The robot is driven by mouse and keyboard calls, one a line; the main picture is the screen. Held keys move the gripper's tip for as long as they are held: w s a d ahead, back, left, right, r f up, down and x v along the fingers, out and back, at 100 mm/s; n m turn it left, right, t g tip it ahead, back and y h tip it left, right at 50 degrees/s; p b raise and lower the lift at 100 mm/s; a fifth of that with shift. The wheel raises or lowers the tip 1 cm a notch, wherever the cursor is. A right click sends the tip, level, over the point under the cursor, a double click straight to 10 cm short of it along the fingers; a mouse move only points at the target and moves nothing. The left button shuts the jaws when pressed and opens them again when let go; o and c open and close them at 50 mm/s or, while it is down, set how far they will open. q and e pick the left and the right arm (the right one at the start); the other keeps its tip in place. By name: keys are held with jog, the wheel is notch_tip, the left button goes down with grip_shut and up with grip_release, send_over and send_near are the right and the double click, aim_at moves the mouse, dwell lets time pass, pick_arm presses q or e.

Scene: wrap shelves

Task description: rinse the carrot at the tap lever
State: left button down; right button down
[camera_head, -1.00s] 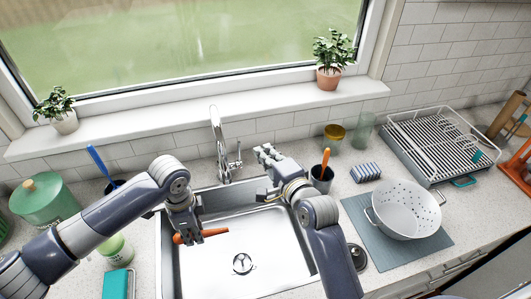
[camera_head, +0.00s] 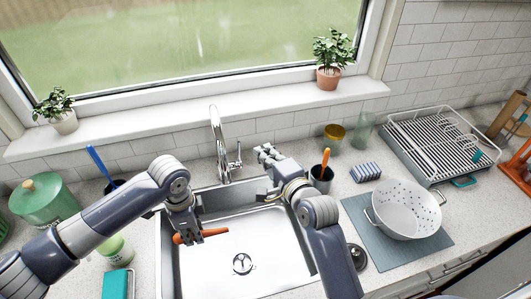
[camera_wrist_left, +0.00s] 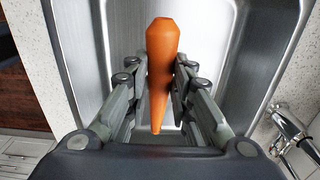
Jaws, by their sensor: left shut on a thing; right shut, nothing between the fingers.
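The orange carrot (camera_head: 201,236) is in my left gripper (camera_head: 186,234), held over the left part of the metal sink (camera_head: 255,268). In the left wrist view the carrot (camera_wrist_left: 161,65) sits between both fingers (camera_wrist_left: 160,88), its thick end pointing away. The chrome tap (camera_head: 217,140) stands behind the sink, and its lever (camera_head: 236,163) is on its right side. My right gripper (camera_head: 262,152) is shut and empty, a little to the right of the lever and apart from it. I cannot make out any water under the spout.
A cup with an orange-handled tool (camera_head: 321,176) and a striped sponge (camera_head: 366,172) stand right of my right gripper. A white colander (camera_head: 404,212) sits on a grey mat. A green canister (camera_head: 42,201) is at left. The sink's middle is free.

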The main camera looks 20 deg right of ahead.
pick_arm(q)
jog(key=shift+r, duration=0.1)
jog(key=s+a+r, duration=0.2)
jog(key=s+r, duration=0.2)
jog(key=shift+s+a+p, duration=0.15)
jog(key=shift+a+p, duration=0.15)
jog(key=shift+p, duration=0.1)
jog(key=shift+f, duration=0.1)
dwell(1.3)
